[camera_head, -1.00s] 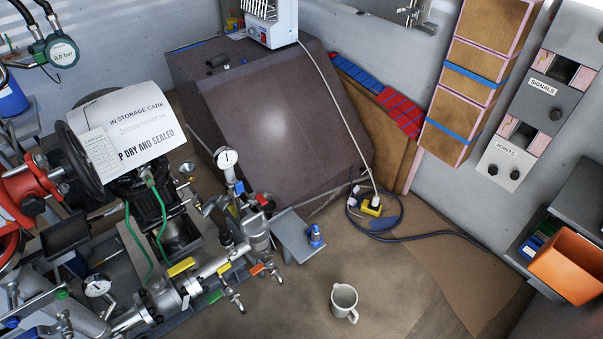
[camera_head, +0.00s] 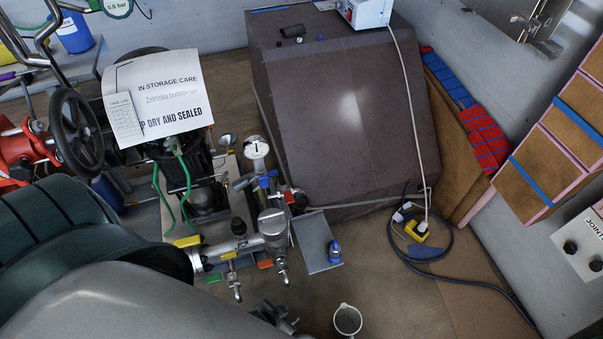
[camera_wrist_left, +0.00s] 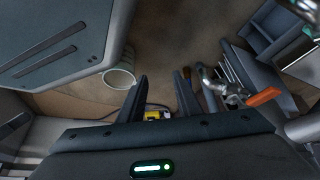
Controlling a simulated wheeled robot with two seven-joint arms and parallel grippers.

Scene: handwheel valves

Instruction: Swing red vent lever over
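An orange-red lever (camera_head: 265,264) sits at the right end of the pipework, beside a small metal tap. An orange-red lever also shows in the left wrist view (camera_wrist_left: 264,96), right of my fingers. A smaller red handle (camera_head: 289,196) is higher up, by the gauge; I cannot tell for certain which is the vent lever. My left gripper (camera_head: 275,318) is at the bottom of the head view, below the lever and apart from it. In the left wrist view its fingers (camera_wrist_left: 160,96) are spread with nothing between them. My right gripper is not in view.
Yellow (camera_head: 188,241) and green (camera_head: 213,277) levers sit close by on the pipework. A white mug (camera_head: 348,319) stands right of my gripper. A grey plate with a blue knob (camera_head: 334,250) is right of the pipes. A cable and yellow socket (camera_head: 416,230) lie beyond.

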